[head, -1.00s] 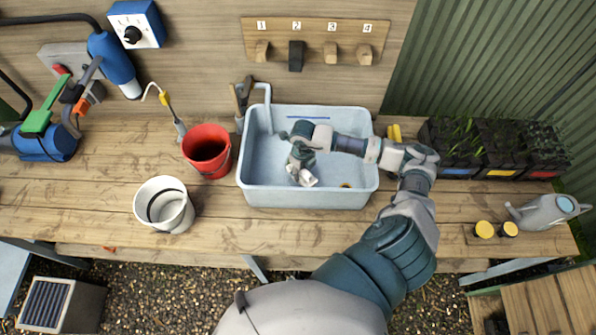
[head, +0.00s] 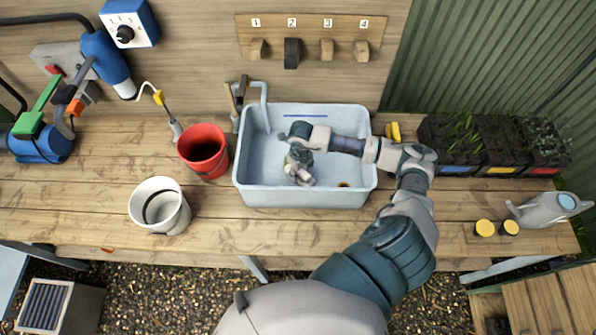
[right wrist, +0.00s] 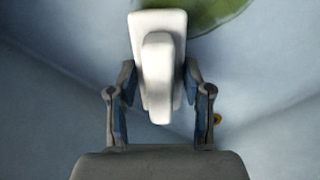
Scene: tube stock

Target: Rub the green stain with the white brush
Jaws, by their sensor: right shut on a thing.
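My right gripper (right wrist: 158,105) is shut on the white brush (right wrist: 158,60), with a finger on each side of its handle. The brush's head points away from the gripper. The green stain (right wrist: 215,12) shows in the right wrist view at the top, beside and partly behind the brush head; whether they touch I cannot tell. There the gripper hides most of the stain and the brush. My left gripper is not in view.
A red bucket (head: 204,152) and a white bucket (head: 160,206) stand left of the basin. A tap (head: 264,92) rises at its back left. Black plant pots (head: 490,150) and a grey watering can (head: 550,210) stand to the right.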

